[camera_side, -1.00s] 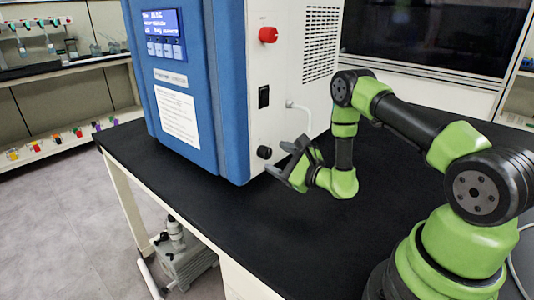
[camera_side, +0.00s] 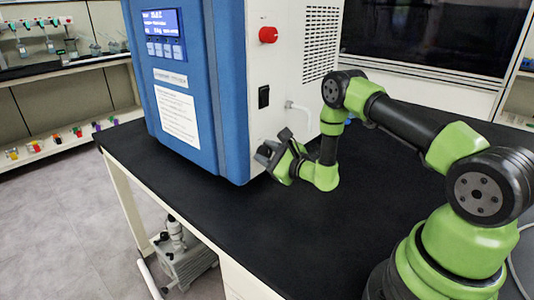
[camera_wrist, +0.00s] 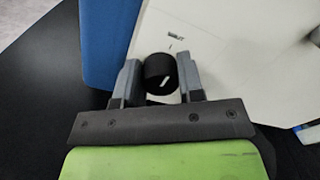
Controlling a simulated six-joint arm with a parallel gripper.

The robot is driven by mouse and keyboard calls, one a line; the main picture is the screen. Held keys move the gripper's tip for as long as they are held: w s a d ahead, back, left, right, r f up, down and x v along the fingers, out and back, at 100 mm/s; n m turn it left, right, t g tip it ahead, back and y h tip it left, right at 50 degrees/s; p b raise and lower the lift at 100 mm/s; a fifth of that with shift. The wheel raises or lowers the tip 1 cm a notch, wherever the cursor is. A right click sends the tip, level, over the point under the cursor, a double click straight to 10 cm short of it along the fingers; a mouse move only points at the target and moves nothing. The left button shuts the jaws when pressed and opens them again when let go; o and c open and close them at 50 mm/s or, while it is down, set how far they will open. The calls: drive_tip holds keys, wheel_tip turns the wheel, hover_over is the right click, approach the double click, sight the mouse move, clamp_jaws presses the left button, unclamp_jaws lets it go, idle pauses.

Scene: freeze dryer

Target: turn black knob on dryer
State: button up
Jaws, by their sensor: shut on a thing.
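The black knob (camera_wrist: 160,74) is on the white side panel of the dryer, low near its blue front edge. In the side view the gripper hides the knob. The blue and white dryer (camera_side: 226,90) stands on the black bench.
A red knob (camera_side: 268,35) and a black switch (camera_side: 263,97) are higher on the same panel. A white hose fitting (camera_side: 292,106) sticks out to the right, near my arm. The black bench top (camera_side: 270,225) is clear in front of the dryer.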

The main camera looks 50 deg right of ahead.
drive_tip(key=shift+m, duration=0.4)
drive_tip(key=m, duration=0.3)
drive_tip(key=shift+m, duration=0.3)
drive_tip(key=m, duration=0.4)
drive_tip(key=shift+d+m, duration=0.1)
drive_tip(key=shift+m, duration=0.2)
drive_tip(key=m, duration=0.4)
drive_tip(key=shift+m, duration=2.2)
drive_tip(key=o, duration=0.9)
drive_tip(key=shift+s, duration=0.1)
